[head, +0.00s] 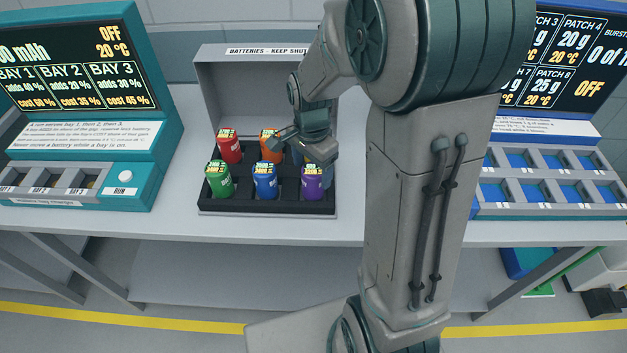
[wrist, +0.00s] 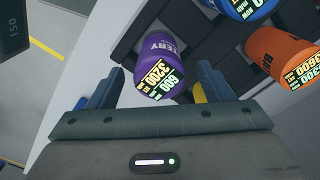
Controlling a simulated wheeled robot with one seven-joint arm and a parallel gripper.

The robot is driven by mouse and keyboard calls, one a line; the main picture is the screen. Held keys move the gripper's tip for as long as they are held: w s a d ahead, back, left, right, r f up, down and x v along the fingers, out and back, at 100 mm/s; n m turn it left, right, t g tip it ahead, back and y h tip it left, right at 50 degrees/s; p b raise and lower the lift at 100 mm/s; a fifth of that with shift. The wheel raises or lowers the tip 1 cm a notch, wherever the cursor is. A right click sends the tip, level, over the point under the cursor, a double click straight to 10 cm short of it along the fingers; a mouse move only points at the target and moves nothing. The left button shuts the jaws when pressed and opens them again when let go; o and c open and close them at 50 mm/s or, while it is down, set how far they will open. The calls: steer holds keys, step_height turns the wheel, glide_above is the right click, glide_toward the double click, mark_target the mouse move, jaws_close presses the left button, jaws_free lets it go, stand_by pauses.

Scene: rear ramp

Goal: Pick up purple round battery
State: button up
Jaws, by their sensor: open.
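The purple round battery (head: 312,187) stands upright in the front right slot of the open battery case (head: 265,209). In the wrist view the purple battery (wrist: 160,52) shows its labelled end between my two fingers. My gripper (head: 298,150) is open in the head view, just above and behind the purple battery. The wrist view also shows my gripper (wrist: 158,80) with a finger on each side of the battery, with no clear grip on it. Part of the case's back right is hidden behind my gripper.
A blue battery (head: 265,184) stands left of the purple one, with a green battery (head: 219,182) further left. A red battery (head: 229,149) and an orange battery (head: 269,149) stand behind. A bay station (head: 110,186) is left; a slotted tray (head: 545,210) is right.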

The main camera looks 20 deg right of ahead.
steer(key=shift+d+f, duration=0.2)
steer(key=shift+f, duration=1.3)
steer(key=c, duration=1.3)
steer(key=shift+w+r, duration=0.1)
steer(key=shift+r, duration=0.1)
